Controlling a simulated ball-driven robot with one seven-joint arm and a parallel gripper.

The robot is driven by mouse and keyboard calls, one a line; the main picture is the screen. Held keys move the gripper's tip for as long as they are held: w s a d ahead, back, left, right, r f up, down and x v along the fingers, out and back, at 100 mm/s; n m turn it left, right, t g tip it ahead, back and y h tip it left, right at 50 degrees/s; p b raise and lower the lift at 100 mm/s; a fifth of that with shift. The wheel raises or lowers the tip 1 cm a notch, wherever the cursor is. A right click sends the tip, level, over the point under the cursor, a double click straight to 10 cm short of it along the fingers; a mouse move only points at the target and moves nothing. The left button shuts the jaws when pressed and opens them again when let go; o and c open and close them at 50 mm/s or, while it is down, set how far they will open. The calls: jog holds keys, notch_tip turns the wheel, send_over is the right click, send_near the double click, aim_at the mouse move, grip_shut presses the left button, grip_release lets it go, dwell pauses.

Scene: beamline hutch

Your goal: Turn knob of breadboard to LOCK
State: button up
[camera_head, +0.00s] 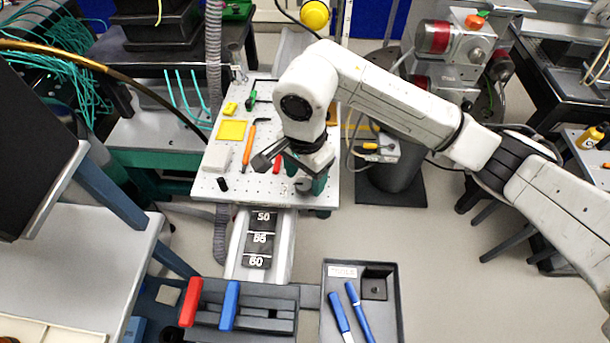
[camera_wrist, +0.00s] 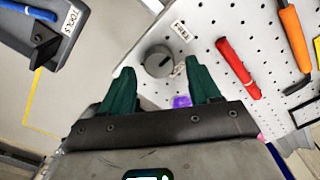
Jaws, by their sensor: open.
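The breadboard (camera_head: 213,180) is a white perforated plate under my arm; its surface also shows in the wrist view (camera_wrist: 213,32). The knob (camera_wrist: 159,61) is a round grey knob with a dark pointer line across its top. A white label (camera_wrist: 181,31), seemingly reading FREE, lies beyond it. Another small label (camera_wrist: 179,69) beside the knob is too small to read. My gripper (camera_wrist: 160,66) is open, its green fingertips to either side of the knob in this view; contact cannot be told. In the head view my gripper (camera_head: 308,182) is low over the board's front right part.
A red pen (camera_wrist: 238,68) and an orange-handled tool (camera_wrist: 295,38) lie on the board near the knob. Yellow pieces (camera_head: 231,131) and a white block (camera_head: 217,157) are on its left. A rail (camera_head: 284,245) runs in front, with a dark tool tray (camera_head: 390,305) closer.

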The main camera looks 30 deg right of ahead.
jog(key=shift+f, duration=0.7)
jog(key=shift+c, duration=0.3)
jog(key=c, duration=1)
